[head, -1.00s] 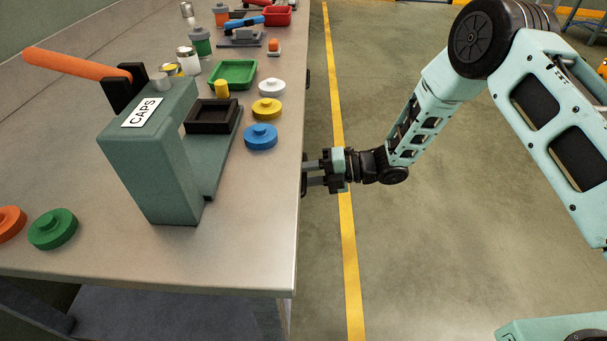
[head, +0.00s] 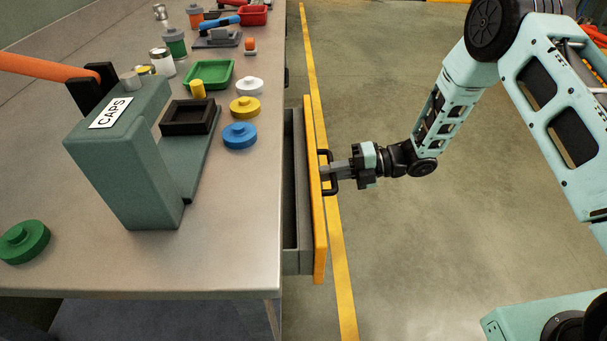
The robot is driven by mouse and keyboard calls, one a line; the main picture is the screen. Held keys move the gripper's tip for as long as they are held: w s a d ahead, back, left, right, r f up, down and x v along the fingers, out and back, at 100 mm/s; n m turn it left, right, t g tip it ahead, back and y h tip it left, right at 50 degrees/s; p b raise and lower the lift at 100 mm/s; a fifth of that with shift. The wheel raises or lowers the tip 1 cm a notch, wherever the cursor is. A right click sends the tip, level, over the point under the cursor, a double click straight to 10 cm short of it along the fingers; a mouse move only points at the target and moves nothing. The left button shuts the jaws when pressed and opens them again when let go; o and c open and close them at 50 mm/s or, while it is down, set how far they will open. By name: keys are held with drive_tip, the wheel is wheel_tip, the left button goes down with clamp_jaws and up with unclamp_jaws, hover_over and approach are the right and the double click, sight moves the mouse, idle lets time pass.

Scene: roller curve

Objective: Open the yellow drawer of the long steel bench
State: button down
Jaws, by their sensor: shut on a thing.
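The long steel bench (head: 235,225) runs along the left side of the head view. The yellow drawer (head: 318,235) stands partly out from the bench's right side, and a strip of its grey inside shows between its yellow front and the bench edge. A black handle (head: 329,190) sits on the yellow front. My gripper (head: 333,172) reaches in from the right and is shut on this handle. The fingertips are partly hidden at the handle.
A green press marked CAPS (head: 120,150) stands on the bench near the drawer. Blue (head: 240,135), yellow (head: 245,107) and white caps (head: 249,86) lie near the bench edge, beside a green tray (head: 210,74). The floor right of the drawer (head: 420,260) is clear.

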drive_tip(key=f+b+v, duration=0.1)
drive_tip(key=v, duration=0.7)
drive_tip(key=f+b+v, duration=0.1)
drive_tip(key=f+v, duration=0.1)
drive_tip(key=v, duration=0.7)
drive_tip(key=shift+d+f, duration=0.3)
drive_tip(key=shift+d, duration=0.3)
drive_tip(key=c, duration=1.5)
unclamp_jaws()
drive_tip(key=v, duration=1.7)
drive_tip(key=shift+d+b, duration=0.2)
drive_tip(key=shift+b, duration=0.15)
